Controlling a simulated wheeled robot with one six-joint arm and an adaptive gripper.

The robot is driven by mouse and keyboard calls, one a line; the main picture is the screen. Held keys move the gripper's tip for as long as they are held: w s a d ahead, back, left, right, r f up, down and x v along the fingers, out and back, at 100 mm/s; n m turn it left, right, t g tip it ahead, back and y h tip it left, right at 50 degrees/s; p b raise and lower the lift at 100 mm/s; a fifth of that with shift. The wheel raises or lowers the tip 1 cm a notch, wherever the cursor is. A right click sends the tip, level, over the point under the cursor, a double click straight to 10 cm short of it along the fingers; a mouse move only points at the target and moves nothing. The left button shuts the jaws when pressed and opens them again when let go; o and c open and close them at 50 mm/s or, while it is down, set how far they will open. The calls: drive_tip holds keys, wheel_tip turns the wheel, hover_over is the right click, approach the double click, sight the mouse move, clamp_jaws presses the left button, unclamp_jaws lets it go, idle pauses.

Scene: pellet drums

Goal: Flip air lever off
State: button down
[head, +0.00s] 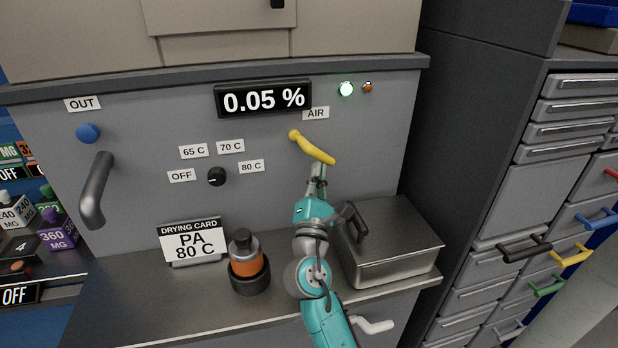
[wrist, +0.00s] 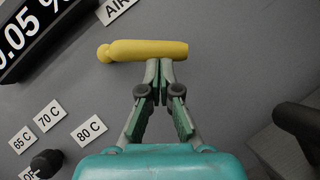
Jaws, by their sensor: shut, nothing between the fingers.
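The yellow air lever (head: 314,148) sits on the grey panel below the AIR label (head: 316,113). In the head view it slants down to the right from its round pivot. In the wrist view the lever (wrist: 150,50) lies across the top of the picture, pivot end at left. My gripper (head: 318,170) is shut and empty, with its fingertips at the lever's lower edge, near the free end. In the wrist view the fingertips (wrist: 159,66) meet the lever's edge; whether they press on it I cannot tell.
A black dial (head: 216,176) is left of the lever. A steel box (head: 390,245), an orange-banded bottle (head: 246,260) and a drying card (head: 193,243) stand on the ledge.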

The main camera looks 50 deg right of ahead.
drive_tip(key=n+t, duration=0.1)
drive_tip(key=d+n+t+y, duration=0.1)
drive_tip(key=n, duration=0.1)
drive_tip(key=s+r+n+t, duration=0.1)
drive_tip(key=shift+d+r+n+y, duration=0.1)
drive_tip(key=shift+d+n+y, duration=0.2)
drive_tip(key=shift+n, duration=0.1)
drive_tip(key=shift+s+d+r, duration=0.25)
drive_tip(key=shift+d+r, duration=0.05)
drive_tip(key=shift+r, duration=0.35)
drive_tip(key=shift+s+d+r, duration=0.2)
drive_tip(key=shift+d+r, duration=0.1)
drive_tip(key=shift+r, duration=0.4)
drive_tip(key=shift+s, duration=0.1)
